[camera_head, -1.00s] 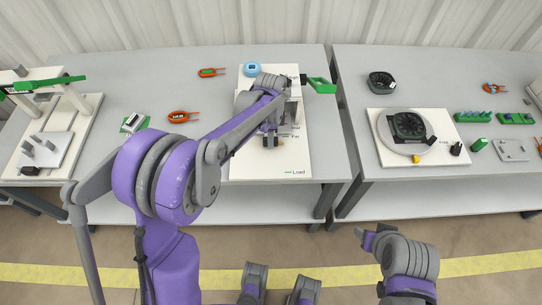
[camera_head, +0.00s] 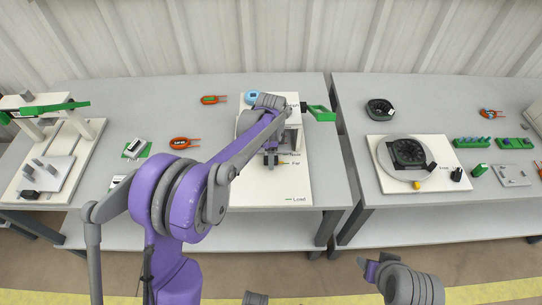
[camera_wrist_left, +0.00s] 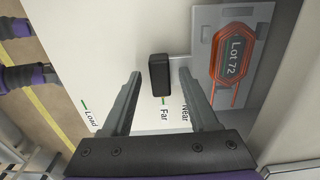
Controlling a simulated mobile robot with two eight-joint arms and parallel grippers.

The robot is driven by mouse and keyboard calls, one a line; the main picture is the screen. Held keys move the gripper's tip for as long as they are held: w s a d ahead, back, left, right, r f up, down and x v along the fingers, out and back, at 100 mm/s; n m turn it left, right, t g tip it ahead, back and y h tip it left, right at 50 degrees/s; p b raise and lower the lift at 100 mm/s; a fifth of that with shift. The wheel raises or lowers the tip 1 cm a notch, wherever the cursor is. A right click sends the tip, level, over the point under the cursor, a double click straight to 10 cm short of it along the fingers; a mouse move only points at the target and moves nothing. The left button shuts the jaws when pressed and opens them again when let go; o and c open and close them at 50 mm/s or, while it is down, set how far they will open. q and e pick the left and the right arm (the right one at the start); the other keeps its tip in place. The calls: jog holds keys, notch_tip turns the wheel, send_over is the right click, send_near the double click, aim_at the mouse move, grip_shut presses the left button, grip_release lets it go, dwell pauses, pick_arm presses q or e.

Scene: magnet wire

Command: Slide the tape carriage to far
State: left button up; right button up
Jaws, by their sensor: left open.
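The white board (camera_head: 270,195) of the fixture bears the marks Near, Far and Load. In the left wrist view a black block (camera_wrist_left: 159,76) stands in line with the Far tick. A thin bar runs from it toward a grey plate (camera_wrist_left: 205,55) with an orange coil part (camera_wrist_left: 236,52) labelled "Lot 72". My left gripper (camera_head: 271,161) is over the board close to the Far mark. Its fingers (camera_wrist_left: 160,88) are open, one on each side of the block, with gaps visible; their height relative to it is unclear. My right gripper (camera_head: 370,266) hangs in front of the tables, its jaws unclear.
A green piece (camera_head: 321,113) juts from the fixture's right side. Orange parts (camera_head: 181,143) and a blue round item (camera_head: 252,97) lie nearby. A white fixture (camera_head: 60,165) stands left. The right table (camera_head: 450,205) holds a board with a ring and fan-like part (camera_head: 408,152).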

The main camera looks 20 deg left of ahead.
pick_arm(q)
notch_tip(320, 180, up, 11)
jog(key=shift+p, duration=0.45)
jog(key=shift+f, duration=0.1)
jog(key=s+a+r+n+t+p, duration=0.1)
jog(key=s+r+n+p, duration=0.2)
jog(key=s, duration=0.4)
jog(key=s+a+r+n+t, duration=0.1)
jog(key=s+r+n+t, duration=0.1)
jog(key=s+r+n, duration=0.45)
jog(key=s+f+n+t+p, duration=0.1)
jog(key=s+f+n, duration=0.1)
jog(key=s, duration=0.5)
jog(key=s+f+n+t+p, duration=0.1)
jog(key=s+f+n, duration=0.2)
jog(key=s, duration=0.4)
jog(key=shift+a+f+p, duration=0.3)
jog(key=shift+a+p, duration=0.1)
jog(key=shift+a, duration=0.05)
